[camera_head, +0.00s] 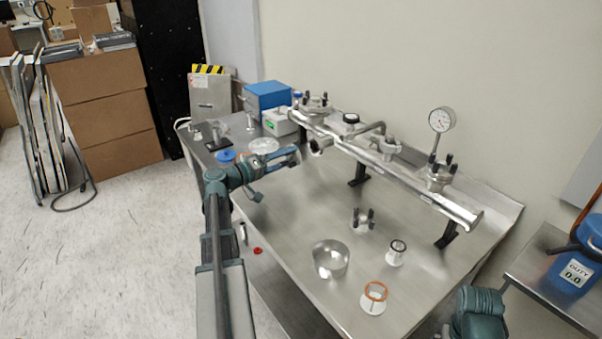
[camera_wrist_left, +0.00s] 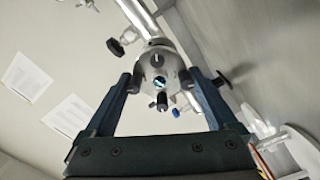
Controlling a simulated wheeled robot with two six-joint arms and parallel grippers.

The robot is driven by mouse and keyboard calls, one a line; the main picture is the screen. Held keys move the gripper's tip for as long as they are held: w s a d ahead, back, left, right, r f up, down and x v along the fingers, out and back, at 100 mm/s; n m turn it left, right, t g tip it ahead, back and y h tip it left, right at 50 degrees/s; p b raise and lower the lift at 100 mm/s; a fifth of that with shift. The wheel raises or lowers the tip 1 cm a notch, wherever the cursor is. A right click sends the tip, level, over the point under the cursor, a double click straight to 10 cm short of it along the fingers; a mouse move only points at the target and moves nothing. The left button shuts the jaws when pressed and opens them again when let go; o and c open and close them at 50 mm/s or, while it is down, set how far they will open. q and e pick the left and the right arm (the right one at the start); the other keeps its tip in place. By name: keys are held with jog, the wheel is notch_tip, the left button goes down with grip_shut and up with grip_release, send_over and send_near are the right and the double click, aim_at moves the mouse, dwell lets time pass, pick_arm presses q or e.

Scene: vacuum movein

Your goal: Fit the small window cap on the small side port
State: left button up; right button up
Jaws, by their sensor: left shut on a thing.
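My left gripper (camera_head: 292,157) reaches over the metal table, just left of the manifold's near-left end. In the left wrist view its two fingers stand on either side of a small round piece with a blue-green glass centre, which I take to be the small window cap (camera_wrist_left: 160,83). The head view barely shows the held piece. The small side port (camera_head: 317,146) sticks out near the left end of the steel manifold (camera_head: 400,178), a little right of the fingertips. The wrist view does not show clearly whether cap and port touch. My right gripper is out of view.
A wing-nut clamp (camera_head: 363,220), a shiny bowl (camera_head: 330,260), a white piece with a dark ring (camera_head: 397,252) and one with an orange ring (camera_head: 374,297) stand on the table. A pressure gauge (camera_head: 441,120) rises from the manifold. Boxes (camera_head: 267,95) stand behind at the left.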

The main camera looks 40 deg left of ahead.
pick_arm(q)
jog(key=shift+a, duration=0.15)
jog(key=x, duration=0.6)
dwell(0.5)
jog(key=shift+w+r, duration=0.15)
jog(key=shift+w, duration=0.5)
dwell(1.8)
jog(key=o, duration=1.1)
jog(key=shift+o, duration=0.2)
jog(key=shift+s, duration=0.1)
jog(key=v, duration=1.3)
jog(key=shift+s, duration=0.4)
jog(key=shift+w, duration=0.15)
